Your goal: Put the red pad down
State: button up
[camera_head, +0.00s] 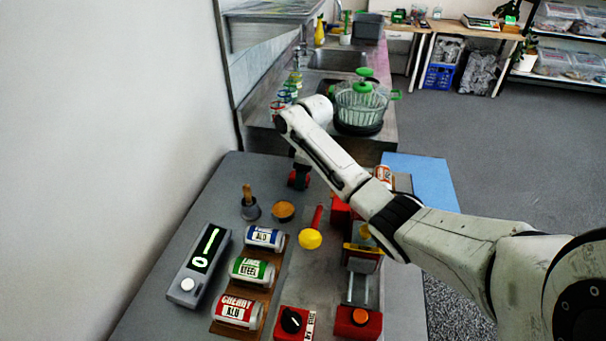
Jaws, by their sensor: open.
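My arm reaches in from the lower right and bends down at the far end of the grey table (185,235). My gripper (298,182) points down there, small and dark, with red showing at its tip. I cannot tell whether that red is the red pad or part of the gripper. The gripper is open, and its fingers are hard to make out. A red block (340,213) sits partly hidden beside my forearm. No separate flat red pad is clearly visible elsewhere.
Cans labelled blue (264,237), green (252,270) and red (237,310) lie on a brown rack. A grey meter (199,265), a yellow-headed red tool (310,238), a mortar (250,208) and red switch boxes (295,322) crowd the table. A glass pot (360,108) stands behind.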

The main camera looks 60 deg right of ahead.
jog(key=shift+s+a+f, duration=0.25)
jog(key=shift+a+f, duration=0.25)
jog(key=shift+f, duration=0.35)
jog(key=shift+r, duration=0.45)
notch_tip(320, 180, up, 13)
jog(key=s+p, duration=0.1)
jog(key=p, duration=0.1)
jog(key=shift+d, duration=0.4)
